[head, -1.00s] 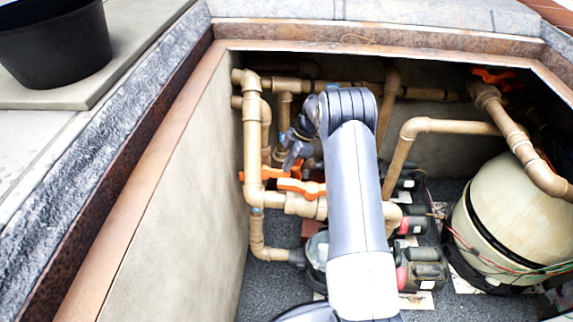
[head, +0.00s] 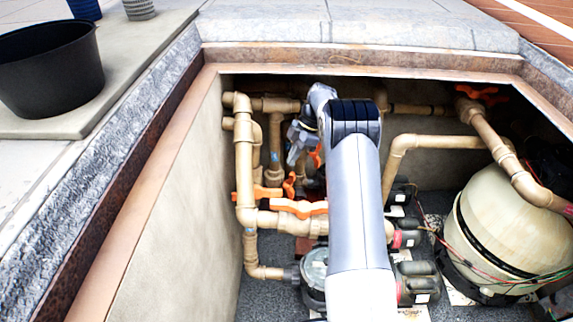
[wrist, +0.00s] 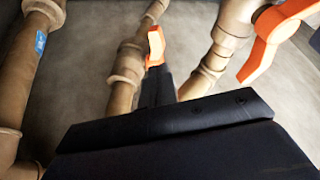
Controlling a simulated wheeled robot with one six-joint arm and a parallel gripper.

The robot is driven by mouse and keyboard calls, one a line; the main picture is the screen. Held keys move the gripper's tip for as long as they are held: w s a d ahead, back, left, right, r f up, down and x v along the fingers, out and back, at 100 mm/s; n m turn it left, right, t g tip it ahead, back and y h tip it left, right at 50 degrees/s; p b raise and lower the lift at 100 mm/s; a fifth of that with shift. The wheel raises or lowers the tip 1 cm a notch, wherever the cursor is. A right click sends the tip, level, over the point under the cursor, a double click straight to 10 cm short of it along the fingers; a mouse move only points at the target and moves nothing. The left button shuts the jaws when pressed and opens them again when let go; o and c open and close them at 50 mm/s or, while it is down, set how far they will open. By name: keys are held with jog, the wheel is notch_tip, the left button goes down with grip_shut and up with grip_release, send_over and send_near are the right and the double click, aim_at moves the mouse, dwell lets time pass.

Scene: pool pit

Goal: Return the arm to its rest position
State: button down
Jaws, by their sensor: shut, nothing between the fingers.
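My arm reaches into the pit, its forearm bent at a dark joint. My gripper (head: 294,157) hangs at the far left of the pit, in front of the tan pipes (head: 243,160) and above the orange valve handles (head: 300,208). In the wrist view, the dark gripper fingers (wrist: 157,88) are together and hold nothing. An orange handle tip (wrist: 155,45) shows just beyond them; I cannot tell whether they touch it. A larger orange handle (wrist: 265,45) is to the right. The arm partly hides the pipes and pumps.
A cream filter tank (head: 500,235) stands at the right, with pumps (head: 415,283) beside the arm. The pit's copper-coloured rim (head: 140,220) and wall (head: 190,210) bound the left. A black tub (head: 50,70) sits on the deck outside.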

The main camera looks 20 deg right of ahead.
aim_at(273, 191)
jog(key=shift+d+r, duration=0.1)
jog(key=shift+r, duration=0.15)
jog(key=b+x, duration=0.1)
jog(key=x, duration=1)
jog(key=shift+d+b, duration=0.1)
jog(key=shift+b, duration=0.25)
jog(key=shift+w+r+p, duration=0.15)
jog(key=shift+r+p, duration=0.35)
jog(key=shift+p, duration=0.15)
jog(key=shift+w+a+r+h+p, duration=0.15)
jog(key=shift+a+r+h+p, duration=0.25)
jog(key=shift+h+p, duration=0.3)
jog(key=shift+f, duration=0.15)
